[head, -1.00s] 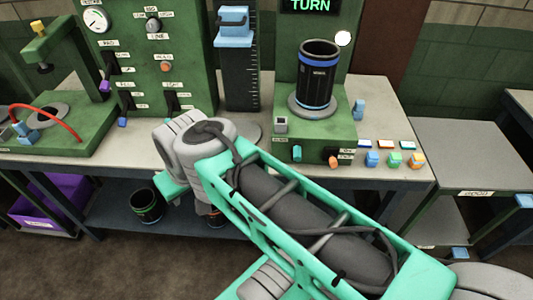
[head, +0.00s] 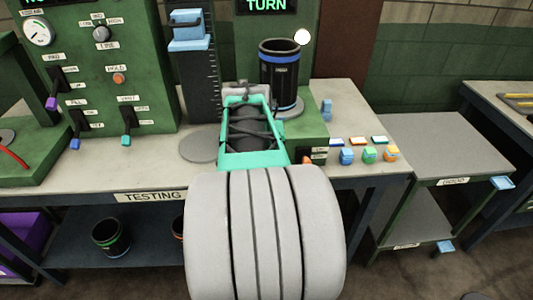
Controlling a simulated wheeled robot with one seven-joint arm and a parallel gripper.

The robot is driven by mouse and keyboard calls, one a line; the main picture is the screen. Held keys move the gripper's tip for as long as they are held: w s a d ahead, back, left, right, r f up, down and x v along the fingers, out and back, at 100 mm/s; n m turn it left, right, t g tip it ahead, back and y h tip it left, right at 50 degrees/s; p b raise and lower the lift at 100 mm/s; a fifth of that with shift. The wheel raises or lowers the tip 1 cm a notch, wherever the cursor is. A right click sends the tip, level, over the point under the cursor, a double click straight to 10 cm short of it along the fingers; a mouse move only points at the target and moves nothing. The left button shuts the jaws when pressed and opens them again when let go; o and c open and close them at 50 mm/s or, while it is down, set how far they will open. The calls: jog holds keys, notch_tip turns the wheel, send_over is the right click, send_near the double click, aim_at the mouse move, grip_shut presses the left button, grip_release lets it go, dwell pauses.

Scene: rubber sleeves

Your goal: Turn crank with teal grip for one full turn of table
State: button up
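The crank with the teal grip does not show now; my arm covers the front of the green test stand (head: 312,132) where it would be. The round grey turntable (head: 293,110) on this stand is partly hidden by my arm. A black rubber sleeve (head: 279,78) with blue bands stands upright on it. My arm reaches forward over the bench edge to the stand. My gripper is hidden behind my own arm, so its opening and any contact cannot be seen.
A lit TURN sign (head: 267,5) and a white lamp (head: 302,37) are above the stand. An orange knob (head: 306,159) is at its front. Small coloured blocks (head: 347,156) sit to the right. A tall gauge with a blue slider (head: 188,32) and a lever panel (head: 110,70) stand left.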

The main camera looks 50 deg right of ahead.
jog(key=shift+d+f, duration=0.1)
jog(key=shift+f, duration=0.1)
jog(key=shift+c, duration=0.5)
grip_shut()
